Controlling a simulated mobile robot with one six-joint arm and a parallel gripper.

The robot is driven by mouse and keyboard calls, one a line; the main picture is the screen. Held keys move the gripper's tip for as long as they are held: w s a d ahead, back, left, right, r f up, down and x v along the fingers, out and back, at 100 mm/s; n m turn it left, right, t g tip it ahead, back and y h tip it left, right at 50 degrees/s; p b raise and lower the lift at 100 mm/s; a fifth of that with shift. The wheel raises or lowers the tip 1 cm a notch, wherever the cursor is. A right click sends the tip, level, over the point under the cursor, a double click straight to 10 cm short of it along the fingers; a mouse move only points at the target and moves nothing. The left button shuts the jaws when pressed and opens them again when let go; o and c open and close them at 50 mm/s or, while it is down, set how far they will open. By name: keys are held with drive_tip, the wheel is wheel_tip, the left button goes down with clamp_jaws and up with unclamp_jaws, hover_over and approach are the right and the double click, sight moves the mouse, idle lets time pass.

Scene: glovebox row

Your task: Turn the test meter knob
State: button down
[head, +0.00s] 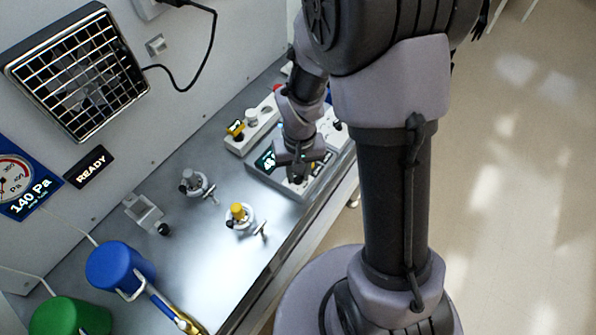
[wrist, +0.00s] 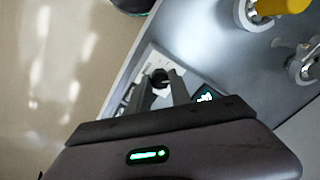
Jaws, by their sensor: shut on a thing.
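The test meter (head: 262,180) is a grey box with a lit green display (head: 267,160), lying near the bench's front edge in the head view. In the wrist view its display (wrist: 205,96) shows just right of my fingers. My gripper (head: 300,172) points down over the meter. In the wrist view my gripper (wrist: 162,88) has its two fingers on either side of a dark round knob (wrist: 160,76) and is shut on it. In the head view the knob is largely hidden by my gripper, and the display's reading is too small to make out.
A white box with a yellow part (head: 236,129) stands behind the meter. A yellow-topped valve (head: 239,213) and a grey-topped valve (head: 190,180) stand left of it. A blue canister (head: 115,268) and a green canister (head: 70,318) are farther left. Open floor lies right.

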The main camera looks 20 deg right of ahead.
sight(299, 176)
drive_tip(key=shift+n, duration=2.2)
drive_tip(key=c, duration=1.2)
unclamp_jaws()
drive_tip(key=shift+o, duration=0.2)
wheel_tip(299, 176, up, 17)
drive_tip(key=p, duration=0.5)
drive_tip(key=shift+d+r+p, duration=0.15)
drive_tip(key=shift+r+p, duration=0.05)
drive_tip(key=shift+p, duration=0.2)
